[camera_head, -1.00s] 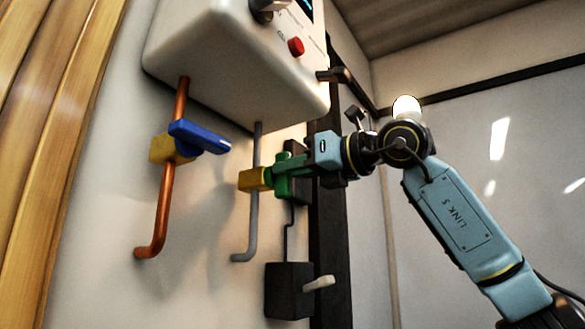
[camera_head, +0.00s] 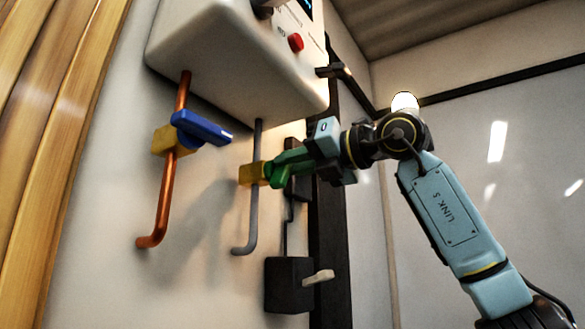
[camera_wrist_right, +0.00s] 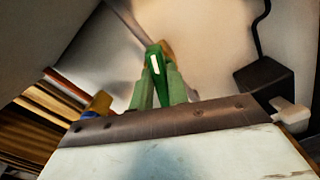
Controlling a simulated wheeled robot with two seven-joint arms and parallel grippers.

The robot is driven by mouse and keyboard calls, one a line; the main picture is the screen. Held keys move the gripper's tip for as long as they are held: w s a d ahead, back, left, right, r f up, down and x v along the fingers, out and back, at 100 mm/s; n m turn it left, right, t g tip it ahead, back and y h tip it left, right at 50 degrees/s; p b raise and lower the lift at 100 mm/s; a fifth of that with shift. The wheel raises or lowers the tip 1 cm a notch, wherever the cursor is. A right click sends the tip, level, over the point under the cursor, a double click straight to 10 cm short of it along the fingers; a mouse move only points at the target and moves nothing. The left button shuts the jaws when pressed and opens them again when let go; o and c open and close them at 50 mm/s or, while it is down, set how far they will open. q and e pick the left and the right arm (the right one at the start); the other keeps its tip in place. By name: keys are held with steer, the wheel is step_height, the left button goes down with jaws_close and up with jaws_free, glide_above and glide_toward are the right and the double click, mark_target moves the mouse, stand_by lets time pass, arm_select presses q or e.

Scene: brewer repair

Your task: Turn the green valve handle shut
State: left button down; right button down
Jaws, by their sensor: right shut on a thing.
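The green valve handle (camera_head: 277,173) sits on a yellow valve body (camera_head: 251,174) on the grey pipe (camera_head: 257,219), below the white boiler. My right gripper (camera_head: 290,165) comes in from the right and is shut on the handle. In the right wrist view the green handle (camera_wrist_right: 154,72) stands between the two green fingers (camera_wrist_right: 157,92). The fingers hide part of the handle in the head view. My left gripper is in neither view.
A blue handle (camera_head: 203,128) on a yellow valve sits on the copper pipe (camera_head: 163,205) to the left. The white boiler (camera_head: 235,65) with a red knob hangs above. A black switch box (camera_head: 287,285) with a pale lever is below right.

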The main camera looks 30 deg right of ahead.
steer(key=m+b, duration=0.1)
steer(key=m, duration=0.5)
steer(key=shift+d+f+b, duration=0.15)
steer(key=shift+d+b, duration=0.05)
steer(key=shift+b, duration=0.15)
steer(key=m+b, duration=0.1)
steer(key=m, duration=0.5)
steer(key=shift+f+m+b, duration=0.15)
steer(key=shift+m+b, duration=0.25)
steer(key=c, duration=1.4)
jaws_free()
steer(key=shift+o, duration=0.2)
steer(key=b+v, duration=0.2)
steer(key=v, duration=1.1)
steer(key=shift+s+d+f, duration=0.1)
steer(key=shift+s+d, duration=0.05)
steer(key=shift+d, duration=0.05)
